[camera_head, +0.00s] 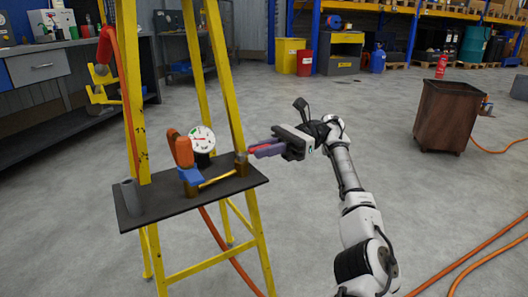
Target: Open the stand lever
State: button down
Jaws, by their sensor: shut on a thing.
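The yellow stand (236,85) carries a black shelf (150,215). A brass fitting (241,165) sits at the shelf's right end, with a brass rod (217,179) running left from it. A red lever (262,147) shows just right of the fitting, mostly covered by my gripper.
A grey tube (131,196) stands on the shelf's left end. An orange hose (121,85) hangs on the stand and reaches the floor. A brown bin (447,118) stands at right, and orange hoses (471,258) lie on the floor at lower right. The middle floor is clear.

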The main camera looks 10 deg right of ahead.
dwell(0.6)
jog(key=c, duration=1.4)
grip_release()
jog(key=shift+w+d, duration=0.1)
